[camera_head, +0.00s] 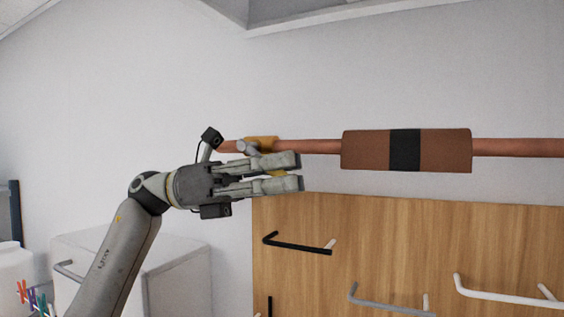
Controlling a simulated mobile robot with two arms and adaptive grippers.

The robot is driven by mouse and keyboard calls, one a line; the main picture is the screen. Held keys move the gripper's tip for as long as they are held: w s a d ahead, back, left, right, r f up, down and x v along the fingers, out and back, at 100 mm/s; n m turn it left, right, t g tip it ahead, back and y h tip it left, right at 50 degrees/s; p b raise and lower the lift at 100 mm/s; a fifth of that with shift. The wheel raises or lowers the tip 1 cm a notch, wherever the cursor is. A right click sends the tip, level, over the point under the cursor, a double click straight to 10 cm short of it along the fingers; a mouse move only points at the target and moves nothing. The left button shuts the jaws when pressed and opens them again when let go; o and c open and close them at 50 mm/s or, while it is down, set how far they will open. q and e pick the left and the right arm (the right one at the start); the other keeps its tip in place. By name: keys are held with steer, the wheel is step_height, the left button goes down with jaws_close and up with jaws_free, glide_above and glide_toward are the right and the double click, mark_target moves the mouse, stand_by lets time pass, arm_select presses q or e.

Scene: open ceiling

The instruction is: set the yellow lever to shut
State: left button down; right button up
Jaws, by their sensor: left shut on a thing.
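The yellow lever (263,139) shows in the head view behind and just above my left gripper's fingers. A bit of yellow also shows between the fingers; the rest of the lever is hidden by them. It sits at a grey fitting (247,147) on a copper pipe (320,146) that runs across the wall. My left gripper (294,172) comes in from the left, its fingers pointing right, and is shut on the lever. The lever's exact angle to the pipe is hard to tell. My right gripper is not in view.
A brown sleeve with a black band (370,150) surrounds the pipe on the right. Below is a wooden panel (390,240) with black, grey and white handles sticking out. A white cabinet (170,268) stands at lower left. The wall above the pipe is clear.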

arm_select(q)
steer(key=shift+f, duration=0.2)
steer(key=c, duration=1.7)
jaws_free()
steer(key=v, duration=1.2)
steer(key=shift+r, duration=0.2)
steer(key=shift+w, duration=0.1)
